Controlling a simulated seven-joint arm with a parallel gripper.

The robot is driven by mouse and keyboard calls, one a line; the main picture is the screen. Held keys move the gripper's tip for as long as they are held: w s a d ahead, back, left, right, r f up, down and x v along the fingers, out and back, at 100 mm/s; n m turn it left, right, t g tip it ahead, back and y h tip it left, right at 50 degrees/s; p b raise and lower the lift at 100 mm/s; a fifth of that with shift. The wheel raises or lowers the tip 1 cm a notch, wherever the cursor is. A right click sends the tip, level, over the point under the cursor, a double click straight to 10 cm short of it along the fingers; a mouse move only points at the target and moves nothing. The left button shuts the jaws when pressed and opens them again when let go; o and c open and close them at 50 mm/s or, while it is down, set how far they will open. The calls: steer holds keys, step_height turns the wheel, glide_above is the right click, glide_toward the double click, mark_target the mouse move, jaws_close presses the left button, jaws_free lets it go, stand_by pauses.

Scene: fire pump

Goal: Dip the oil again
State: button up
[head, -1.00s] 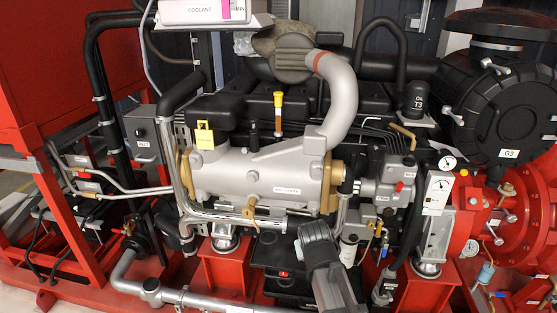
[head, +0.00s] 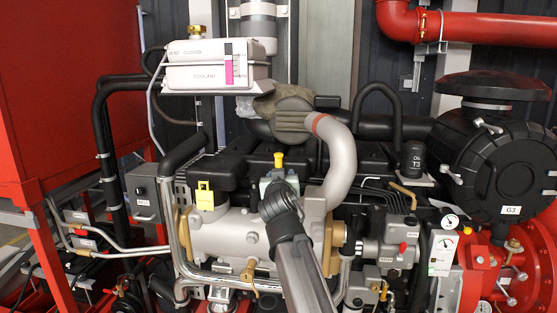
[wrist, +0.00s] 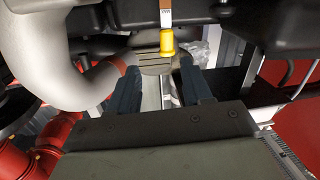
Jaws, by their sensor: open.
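The oil dipstick's yellow handle (head: 279,160) shows above the top of the engine, just above my gripper in the head view. In the wrist view the handle (wrist: 167,43) lies beyond my fingertips, roughly between their lines. A narrow pale and brown strip marked MAX (wrist: 166,12) runs from the handle to the picture's upper edge. My gripper (head: 276,181) is in front of the dipstick. Its two dark fingers stand apart in the wrist view (wrist: 160,67), with nothing between them. My arm hides the lower dipstick and its tube mouth in the head view.
A curved grey pipe (head: 341,165) rises close to the right of the dipstick. The coolant tank (head: 205,74) is above, behind. Black engine covers (head: 380,165) lie behind.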

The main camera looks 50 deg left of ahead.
mark_target(278, 160)
steer(key=shift+m+y, duration=0.4)
steer(key=shift+m, duration=0.1)
steer(key=x, duration=1.3)
steer(key=shift+s+a+r, duration=0.1)
steer(key=shift+a+r, duration=0.3)
steer(key=shift+a, duration=0.15)
steer(key=shift+c, duration=0.3)
jaws_close()
